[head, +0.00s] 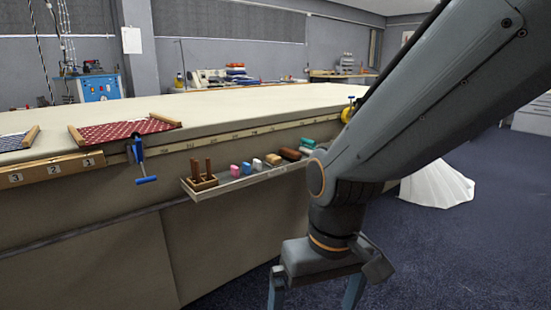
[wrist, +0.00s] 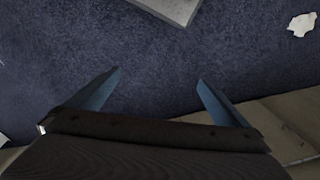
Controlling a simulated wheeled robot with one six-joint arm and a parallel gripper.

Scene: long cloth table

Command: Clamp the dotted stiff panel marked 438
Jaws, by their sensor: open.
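A red panel with a pale dotted pattern (head: 121,130) lies on the table top at the left, with wooden strips along two sides. A dark blue patterned panel (head: 12,143) lies left of it, partly cut off by the picture edge. I cannot read 438 on either. A blue clamp (head: 139,155) sits on the table's front edge, just right of the wooden block marked 1, near the red panel. My gripper (head: 315,293) is open and empty, low in front of the table; its two blue fingers also show apart over the floor in the wrist view (wrist: 159,78).
A narrow tray (head: 232,185) along the table front holds a wooden peg block (head: 201,179) and several small coloured blocks. A yellow tape-like item (head: 347,113) sits at the edge farther right. White cloth (head: 436,184) hangs to the floor. The table top (head: 250,105) is largely clear.

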